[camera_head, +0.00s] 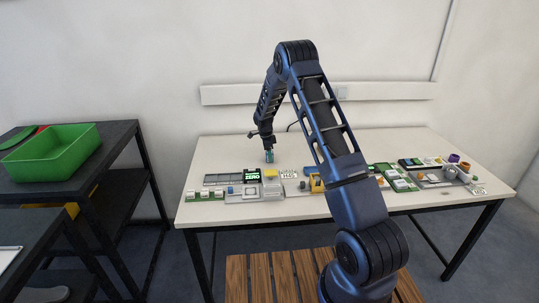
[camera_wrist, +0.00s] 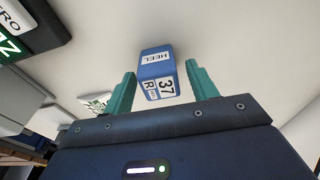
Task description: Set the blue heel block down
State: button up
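The blue heel block (camera_wrist: 158,75) shows in the wrist view with white labels reading "HEEL" and "37 R". It sits centred between the two teal fingertips of my gripper (camera_wrist: 161,84). A narrow gap of pale background shows on each side of it, so the fingers are open and not pressing on it. In the head view my gripper (camera_head: 268,156) points down, low over the back left part of the cream table (camera_head: 340,150). The block cannot be made out clearly there, and its contact with the table cannot be told for sure.
Small trays and parts line the table's front edge. A green bin (camera_head: 52,150) stands on a dark shelf at left. The table's back middle is clear.

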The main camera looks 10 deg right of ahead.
jog(key=shift+r, duration=0.1)
notch_tip(320, 180, up, 12)
jog(key=a, duration=0.2)
jog(key=s+d+r+n, duration=0.1)
jog(key=s+d+r, duration=0.2)
jog(key=s+r, duration=0.15)
jog(key=s+d+r+n+t+y, duration=0.1)
jog(key=s+d+r+n, duration=0.15)
jog(key=r, duration=0.35)
jog(key=s+d+r+n, duration=0.1)
jog(key=s+d+r, duration=0.1)
jog(key=s+r, duration=0.3)
jog(key=s+d+r+n+t, duration=0.1)
jog(key=s+d+r+n, duration=0.35)
jog(key=s+r, duration=0.65)
jog(key=s+d+n+t, duration=0.1)
jog(key=s+d+n, duration=0.2)
jog(key=s, duration=1.2)
jog(key=s+d+f+n+t, duration=0.1)
jog(key=s+d+n, duration=0.2)
jog(key=s, duration=1.2)
jog(key=n, duration=0.3)
jog(key=shift+t+y, duration=0.3)
jog(key=shift+y, duration=0.1)
